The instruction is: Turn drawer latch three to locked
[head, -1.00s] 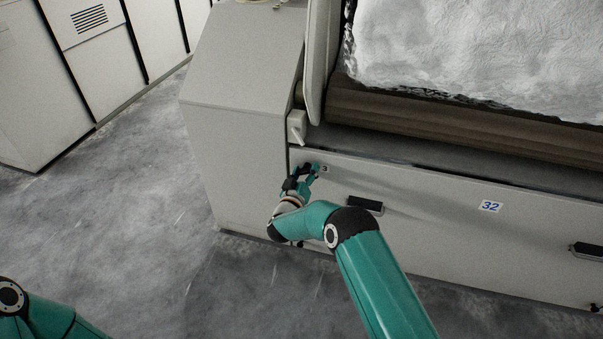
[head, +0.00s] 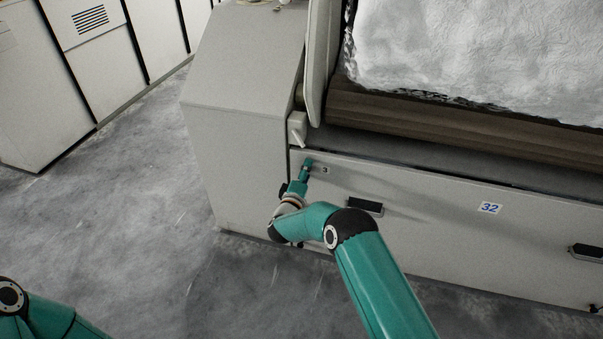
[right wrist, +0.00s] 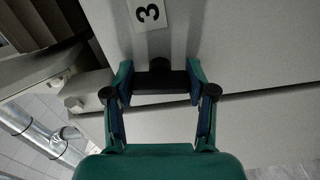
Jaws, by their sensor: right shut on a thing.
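Drawer latch three is a small dark latch (right wrist: 160,80) on the pale drawer front (head: 430,215), beside a white label marked 3 (head: 325,170). The label also shows at the top of the right wrist view (right wrist: 147,12). My right gripper (head: 307,164) is at the upper left corner of the drawer front. In the right wrist view its two fingers (right wrist: 159,85) are closed on the ends of the latch. In the head view the gripper hides most of the latch. My left gripper is out of view.
A pale lever-like fitting (head: 297,128) sits just above the latch. Dark recessed handles (head: 365,205) and a 32 label (head: 490,207) are on the drawer front. White fibre (head: 480,50) lies above a brown roller (head: 440,128). The floor at left is clear.

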